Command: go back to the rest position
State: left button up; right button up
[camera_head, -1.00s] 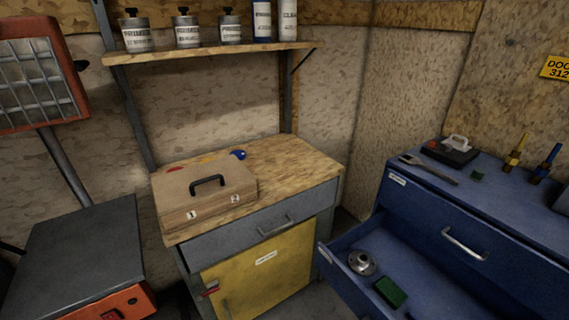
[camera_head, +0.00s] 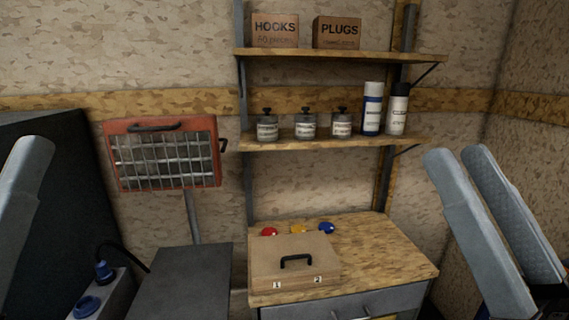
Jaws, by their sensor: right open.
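My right gripper (camera_head: 457,156) stands at the right of the head view, its two grey fingers pointing up and apart at the tips. It is open with nothing between the fingers. Of my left gripper (camera_head: 24,165) only one grey finger shows at the left edge; its other finger is out of frame, so its opening cannot be judged. Neither gripper appears to touch anything.
A wooden case (camera_head: 294,262) with a black handle lies on the workbench (camera_head: 385,258). Red, yellow and blue objects sit behind it. Shelves (camera_head: 340,55) hold boxes, tins and bottles. A red-framed heater (camera_head: 163,153) stands left of the bench.

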jog(key=s+d+r+m+t+h, duration=0.2)
jog(key=d+t+h, duration=0.15)
jog(key=h, duration=0.25)
notch_tip(320, 180, up, 37)
jog(key=d+g+h+p, duration=0.1)
jog(key=d+h+p, duration=0.1)
jog(key=p, duration=3.6)
notch_tip(320, 180, down, 61)
jog(key=b, duration=6)
jog(key=shift+a+r+b, duration=0.2)
jog(key=shift+b, duration=0.2)
